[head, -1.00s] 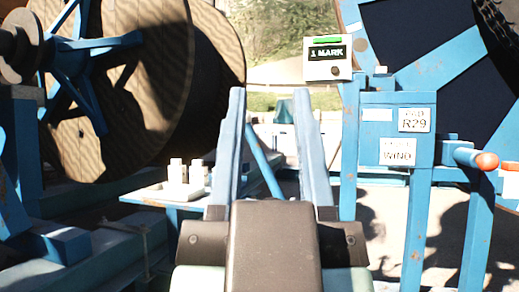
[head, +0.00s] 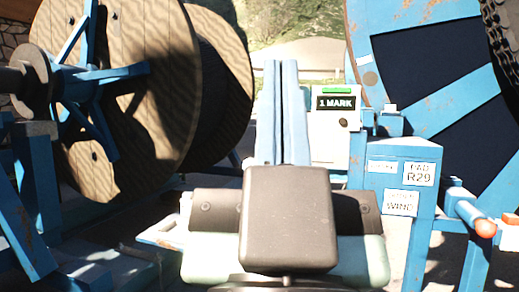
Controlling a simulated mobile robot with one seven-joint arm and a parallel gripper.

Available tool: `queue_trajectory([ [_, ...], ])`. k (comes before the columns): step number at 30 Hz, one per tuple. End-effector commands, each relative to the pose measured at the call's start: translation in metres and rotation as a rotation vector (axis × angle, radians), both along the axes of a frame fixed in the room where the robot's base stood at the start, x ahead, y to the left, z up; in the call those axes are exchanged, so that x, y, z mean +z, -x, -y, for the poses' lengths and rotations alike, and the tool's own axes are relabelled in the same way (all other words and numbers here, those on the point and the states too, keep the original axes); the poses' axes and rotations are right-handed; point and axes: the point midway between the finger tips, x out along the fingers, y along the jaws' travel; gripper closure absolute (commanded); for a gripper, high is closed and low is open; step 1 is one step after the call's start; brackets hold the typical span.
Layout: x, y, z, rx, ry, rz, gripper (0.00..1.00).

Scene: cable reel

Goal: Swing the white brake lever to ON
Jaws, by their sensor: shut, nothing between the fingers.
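My gripper (head: 282,64) is in the middle of the head view, pointing away from me. Its two light blue fingers are together with nothing between them. I cannot make out a white brake lever or an ON mark; my gripper hides part of the middle. A white box (head: 334,138) with a green top strip and a "1 MARK" sign is just right of the fingers.
A large wooden cable reel (head: 125,100) with blue spokes stands at the left. A large blue wheel (head: 440,85) fills the upper right. A blue handle with an orange end (head: 485,228) juts out at the lower right. Blue frame beams (head: 35,225) stand at the lower left.

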Motion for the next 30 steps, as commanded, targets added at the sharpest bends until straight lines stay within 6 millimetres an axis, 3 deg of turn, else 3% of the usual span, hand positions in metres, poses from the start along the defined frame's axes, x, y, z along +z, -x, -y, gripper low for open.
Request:
queue_trajectory([
  [1,0.036,0.000,0.000,0.000,0.000,0.000,1.00],
  [12,0.159,0.000,0.000,0.001,0.001,0.000,1.00],
  [15,0.184,0.000,0.000,0.001,0.000,0.000,1.00],
  [20,0.201,0.000,0.000,0.001,0.000,0.000,1.00],
  [30,0.198,0.000,0.000,0.001,0.000,-0.001,1.00],
])
